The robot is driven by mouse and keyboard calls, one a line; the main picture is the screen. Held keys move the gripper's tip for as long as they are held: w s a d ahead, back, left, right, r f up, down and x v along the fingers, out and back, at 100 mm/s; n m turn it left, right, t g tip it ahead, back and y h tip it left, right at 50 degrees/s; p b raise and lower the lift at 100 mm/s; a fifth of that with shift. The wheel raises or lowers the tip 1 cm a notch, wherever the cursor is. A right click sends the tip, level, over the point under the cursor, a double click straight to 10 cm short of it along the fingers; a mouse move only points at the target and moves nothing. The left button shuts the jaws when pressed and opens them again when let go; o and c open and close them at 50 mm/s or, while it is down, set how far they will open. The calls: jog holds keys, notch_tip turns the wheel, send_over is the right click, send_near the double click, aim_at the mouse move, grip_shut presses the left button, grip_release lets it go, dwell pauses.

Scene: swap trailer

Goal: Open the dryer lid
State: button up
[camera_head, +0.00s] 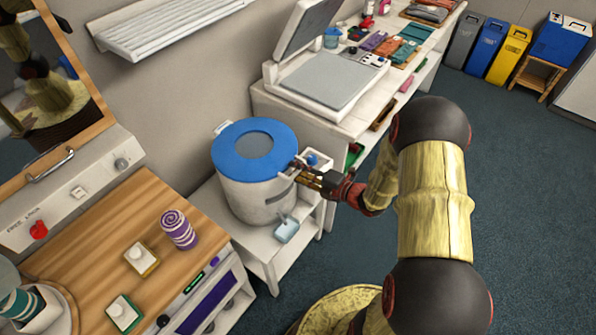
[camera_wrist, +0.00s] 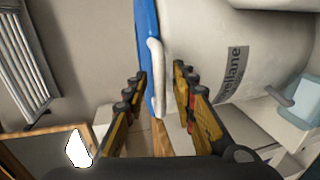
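The dryer (camera_head: 256,195) is a white drum standing on a low white stand, with a round blue lid (camera_head: 228,150) that lies shut on top. In the wrist view the lid (camera_wrist: 147,40) shows edge-on beside the white drum body (camera_wrist: 205,40). A white lid handle (camera_wrist: 156,75) sticks out at the lid's edge. My gripper (camera_head: 306,180) is at the right side of the lid, near the rim. In the wrist view its fingers (camera_wrist: 160,80) are spread, with the handle and lid edge between them. Gaps show on both sides, so it is not closed on the handle.
A white counter with a heat press (camera_head: 325,80) stands behind to the right. Open floor lies to the right.

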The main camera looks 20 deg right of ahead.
jog(key=shift+c, duration=1)
grip_shut()
